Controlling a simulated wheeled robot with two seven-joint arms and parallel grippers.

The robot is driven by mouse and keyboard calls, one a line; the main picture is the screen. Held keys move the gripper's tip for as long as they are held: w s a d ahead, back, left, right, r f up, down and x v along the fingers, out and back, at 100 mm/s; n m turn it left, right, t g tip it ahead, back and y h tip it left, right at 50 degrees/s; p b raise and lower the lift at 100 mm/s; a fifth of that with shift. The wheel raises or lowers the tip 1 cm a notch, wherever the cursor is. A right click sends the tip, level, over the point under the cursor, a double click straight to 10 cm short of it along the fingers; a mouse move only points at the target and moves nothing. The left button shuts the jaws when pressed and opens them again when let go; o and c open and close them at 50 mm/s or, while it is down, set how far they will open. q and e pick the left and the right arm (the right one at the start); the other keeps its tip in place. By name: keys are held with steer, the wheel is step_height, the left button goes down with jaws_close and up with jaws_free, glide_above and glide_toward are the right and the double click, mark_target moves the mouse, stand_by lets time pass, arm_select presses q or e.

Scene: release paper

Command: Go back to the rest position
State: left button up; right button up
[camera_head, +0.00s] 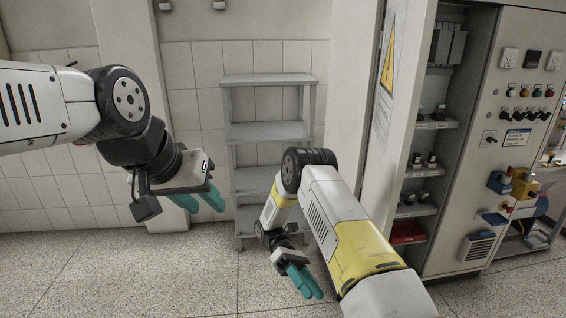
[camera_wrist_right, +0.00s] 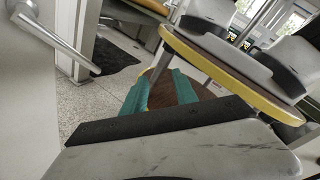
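My left gripper (camera_head: 201,198) hangs at the left in the head view, its teal fingers apart and pointing down and to the right, with nothing between them. My right gripper (camera_head: 306,281) is low in the middle of the head view, fingers pointing down and to the right above the floor. In the right wrist view its two teal fingers (camera_wrist_right: 160,92) stand apart with a gap between them. Nothing is held in either gripper. Both arms are raised clear of the shelf and the cabinet.
A grey shelf rack (camera_head: 268,131) with bare shelves stands against the tiled wall. An open control cabinet (camera_head: 505,150) with switches is at the right. Speckled floor (camera_head: 130,275) is clear at the left.

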steer(key=w+d+r+m+t+y, duration=0.1)
steer(key=d+r+m+t+y, duration=0.2)
steer(key=r, duration=0.6)
steer(key=w+d+r+m+t+y, duration=0.1)
steer(key=r+m+t+y, duration=0.3)
steer(key=r, duration=0.5)
steer(key=s+d+r+m+t+y, duration=0.3)
steer(key=s+r+m+t, duration=0.3)
steer(key=r+t, duration=0.8)
steer(key=s, duration=0.3)
steer(key=shift+d, duration=0.25)
